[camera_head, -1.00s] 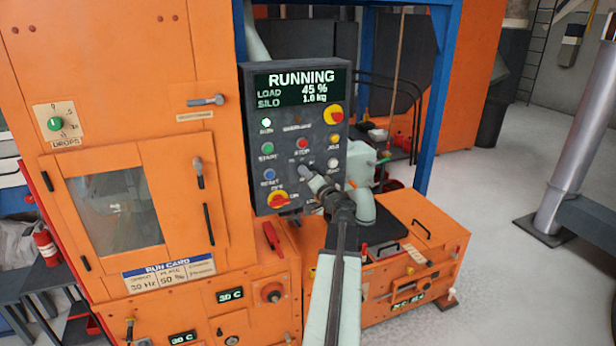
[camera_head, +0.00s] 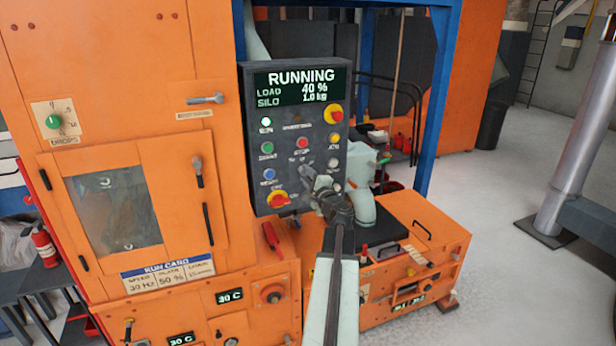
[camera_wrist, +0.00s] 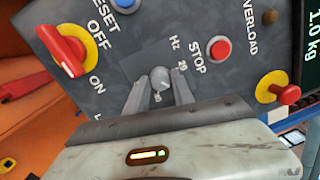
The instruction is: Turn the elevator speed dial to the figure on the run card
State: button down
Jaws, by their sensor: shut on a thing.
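The speed dial (camera_wrist: 160,82) is a small grey knob on the dark control panel (camera_wrist: 215,18). In the wrist view it sits between the two fingers of my gripper (camera_wrist: 158,88), which is shut on it. "Hz" and a figure that looks like 20 are printed beside it; the rest of the scale is hidden. In the head view my gripper (camera_head: 320,182) is at the panel's lower right and covers most of the dial. The run card (camera_head: 168,276) on the orange machine appears to read 30 Hz and 50 %.
The display (camera_head: 300,86) reads RUNNING, load 40 %, silo about 1.0 kg. Close to my gripper are the red STOP button (camera_wrist: 218,48), a red-and-yellow ON/OFF switch (camera_wrist: 67,50) and a red-and-yellow knob (camera_wrist: 278,90).

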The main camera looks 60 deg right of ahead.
jog(key=shift+m, duration=0.4)
jog(key=c, duration=1.1)
grip_release()
jog(key=shift+s, duration=0.1)
jog(key=v, duration=0.7)
jog(key=shift+s+a+f+b, duration=0.1)
jog(key=shift+s+a+b, duration=0.15)
jog(key=shift+s+b, duration=0.05)
